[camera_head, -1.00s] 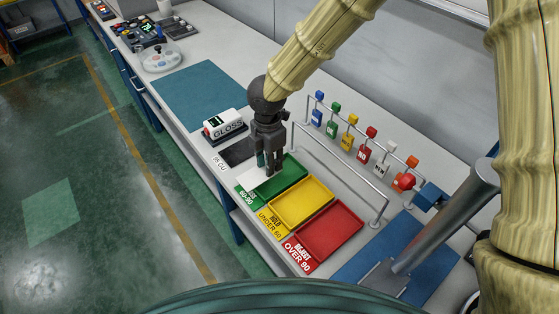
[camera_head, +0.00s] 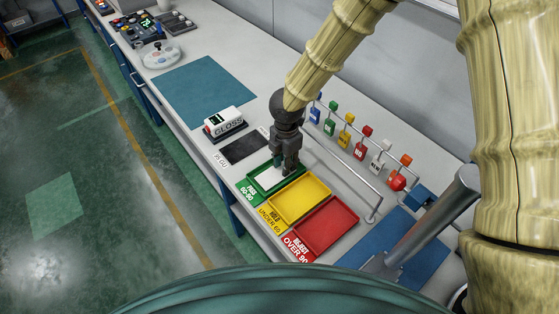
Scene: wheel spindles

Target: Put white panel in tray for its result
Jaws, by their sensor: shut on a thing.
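The white panel (camera_head: 268,177) is at the green tray (camera_head: 253,185), whose front label reads PASS 60-90. It appears within the tray's outline; I cannot tell whether it touches the floor. My gripper (camera_head: 288,172) points down over the right part of this tray, shut on the panel, with its fingers hiding the panel's right end. The yellow tray (camera_head: 302,201), labelled HOLD UNDER 60, and the red tray (camera_head: 327,227), labelled REJECT OVER 90, are empty. The gloss meter (camera_head: 225,123) stands to the left; its small display is unreadable.
A dark pad (camera_head: 244,147) lies between meter and green tray. A metal rail (camera_head: 345,178) runs behind the trays. Several coloured tags (camera_head: 345,137) hang on a rack behind. A teal mat (camera_head: 203,92) leaves clear bench at left.

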